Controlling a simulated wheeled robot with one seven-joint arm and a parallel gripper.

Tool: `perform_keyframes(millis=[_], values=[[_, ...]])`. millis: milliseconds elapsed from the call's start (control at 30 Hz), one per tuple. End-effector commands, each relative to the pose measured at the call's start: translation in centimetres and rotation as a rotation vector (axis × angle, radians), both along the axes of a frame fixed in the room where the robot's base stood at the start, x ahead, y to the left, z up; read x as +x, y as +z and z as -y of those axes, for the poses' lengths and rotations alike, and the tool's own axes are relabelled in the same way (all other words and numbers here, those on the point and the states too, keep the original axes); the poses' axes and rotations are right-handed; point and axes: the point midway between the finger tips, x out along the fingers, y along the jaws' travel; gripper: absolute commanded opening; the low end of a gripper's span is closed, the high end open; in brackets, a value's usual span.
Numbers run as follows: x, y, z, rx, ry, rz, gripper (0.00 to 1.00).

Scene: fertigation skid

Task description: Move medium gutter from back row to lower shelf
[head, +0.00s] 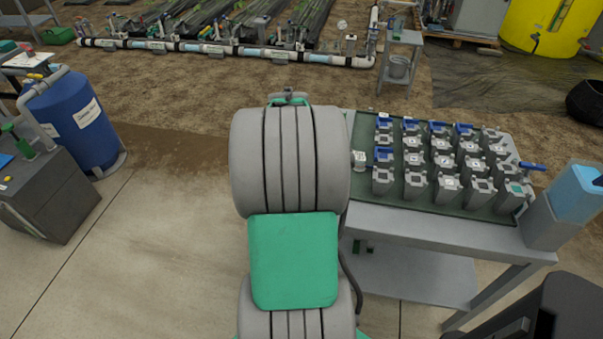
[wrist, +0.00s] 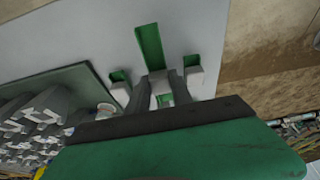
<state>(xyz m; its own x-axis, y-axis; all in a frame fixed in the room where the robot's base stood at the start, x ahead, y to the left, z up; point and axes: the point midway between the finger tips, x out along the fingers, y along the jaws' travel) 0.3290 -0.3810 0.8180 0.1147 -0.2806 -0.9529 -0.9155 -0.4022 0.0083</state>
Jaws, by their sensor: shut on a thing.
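My gripper (wrist: 161,84) is in the wrist view, with its two grey fingers shut on a small light-grey piece with green on it. I take this to be the medium gutter (wrist: 162,87); its size cannot be judged from here. A longer green strip (wrist: 150,48) lies just beyond the fingertips, and smaller grey pieces with green faces sit on either side, left (wrist: 120,86) and right (wrist: 193,74). In the head view my arm hides the gripper.
The table holds a green mat (head: 366,135) with rows of grey valve blocks (head: 444,162), several with blue handles. A clear blue container (head: 577,192) stands at the table's right end. A blue barrel (head: 72,120) stands at the left. Most of the lower shelf looks bare.

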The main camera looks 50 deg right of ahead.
Motion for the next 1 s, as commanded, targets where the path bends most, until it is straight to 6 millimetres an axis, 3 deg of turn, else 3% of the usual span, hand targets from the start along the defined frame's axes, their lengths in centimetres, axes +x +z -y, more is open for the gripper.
perform_keyframes(millis=[100, 467, 500, 733, 1000], values=[[-0.2, -2.3, -0.1, 0.004, -0.002, -0.003, 0.00], [-0.2, -2.9, -0.1, 0.002, -0.001, -0.002, 0.00], [-0.2, -2.7, -0.1, 0.002, -0.001, -0.002, 0.30], [-0.2, -2.7, -0.1, 0.002, -0.001, -0.002, 0.48], [-0.2, -2.4, -0.1, 0.002, -0.001, -0.002, 0.48]])
